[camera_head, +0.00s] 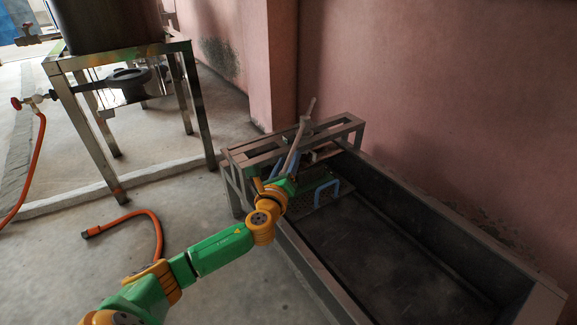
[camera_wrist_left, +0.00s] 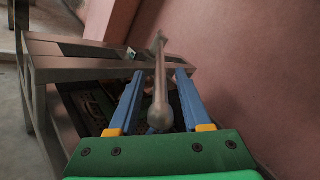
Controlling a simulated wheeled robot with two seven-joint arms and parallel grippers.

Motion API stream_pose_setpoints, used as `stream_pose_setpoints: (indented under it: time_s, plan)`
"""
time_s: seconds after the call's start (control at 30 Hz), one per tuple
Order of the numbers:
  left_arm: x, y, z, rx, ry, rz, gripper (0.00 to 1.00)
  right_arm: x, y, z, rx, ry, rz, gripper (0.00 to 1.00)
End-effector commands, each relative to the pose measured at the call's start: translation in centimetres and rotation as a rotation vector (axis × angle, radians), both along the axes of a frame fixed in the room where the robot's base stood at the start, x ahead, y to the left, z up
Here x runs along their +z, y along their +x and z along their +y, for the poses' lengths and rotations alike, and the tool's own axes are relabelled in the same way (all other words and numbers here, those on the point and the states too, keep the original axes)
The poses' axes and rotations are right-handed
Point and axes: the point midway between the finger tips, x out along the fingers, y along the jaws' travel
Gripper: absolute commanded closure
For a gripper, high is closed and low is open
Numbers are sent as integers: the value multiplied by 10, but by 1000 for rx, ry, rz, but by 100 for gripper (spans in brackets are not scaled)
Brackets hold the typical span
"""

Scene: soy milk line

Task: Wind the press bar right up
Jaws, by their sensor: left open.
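In the left wrist view, the open gripper (camera_wrist_left: 160,76) has one finger on each side of the handle rod (camera_wrist_left: 160,90), whose rounded end points toward the palm. Gaps show beside the rod. The press bar's height is hard to tell. My right gripper is not in view.
The dark trough (camera_head: 400,270) stretches to the lower right along the pink wall (camera_head: 420,80). A blue-handled perforated lid or plate (camera_head: 318,200) lies inside it. A metal stand (camera_head: 180,62) with a burner is at upper left; an orange hose (camera_head: 158,235) lies on the floor.

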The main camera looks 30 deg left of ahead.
Motion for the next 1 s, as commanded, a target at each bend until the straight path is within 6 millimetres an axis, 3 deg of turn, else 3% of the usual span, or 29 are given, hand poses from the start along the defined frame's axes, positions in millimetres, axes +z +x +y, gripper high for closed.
stream_pose_setpoints:
  time_s: [0.3,0.5,1.0]
  plan:
    - [0,5,2,-1,-2,1,52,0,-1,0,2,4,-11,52]
    - [0,5,2,-1,-2,1,100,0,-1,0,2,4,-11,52]
    - [0,5,1,0,-3,1,100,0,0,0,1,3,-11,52]
